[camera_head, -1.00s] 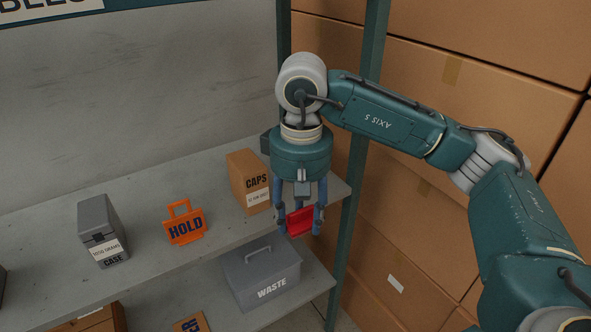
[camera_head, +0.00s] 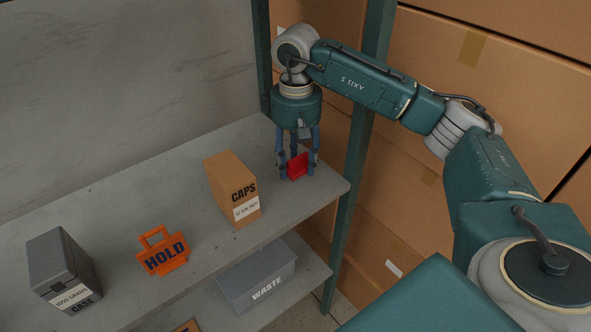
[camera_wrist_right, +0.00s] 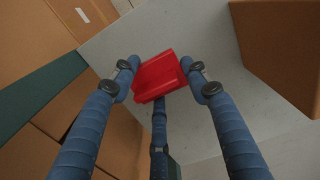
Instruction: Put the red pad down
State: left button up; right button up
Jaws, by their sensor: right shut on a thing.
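The red pad (camera_head: 297,165) is between the fingers of my right gripper (camera_head: 297,170), at the right end of the upper grey shelf (camera_head: 120,208), to the right of the caps box (camera_head: 232,189). The gripper points down and is shut on the pad. In the right wrist view the red pad (camera_wrist_right: 158,76) sits between the blue fingertips, with the grey shelf surface behind it. I cannot tell whether the pad touches the shelf. My left gripper is not in view.
An orange HOLD sign (camera_head: 163,252) and a grey case (camera_head: 62,272) stand farther left on the shelf. A grey waste bin (camera_head: 257,277) is on the shelf below. A green post (camera_head: 352,170) rises just right of my gripper. Bare shelf lies behind the caps box.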

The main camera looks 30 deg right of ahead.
aim_at(295, 171)
jog(key=f+p, duration=0.1)
jog(key=f, duration=0.3)
jog(key=shift+w+f, duration=0.1)
jog(key=shift+w, duration=0.1)
jog(key=shift+f, duration=0.15)
jog(key=o, duration=1.1)
jog(key=shift+c, duration=0.2)
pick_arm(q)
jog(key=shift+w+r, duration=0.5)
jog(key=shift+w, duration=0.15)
pick_arm(e)
jog(key=shift+r, duration=0.45)
notch_tip(295, 171, up, 10)
jog(key=b, duration=0.2)
jog(key=shift+b, duration=0.35)
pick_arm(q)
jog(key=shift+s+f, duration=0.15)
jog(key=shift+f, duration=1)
pick_arm(e)
jog(key=shift+r, duration=0.75)
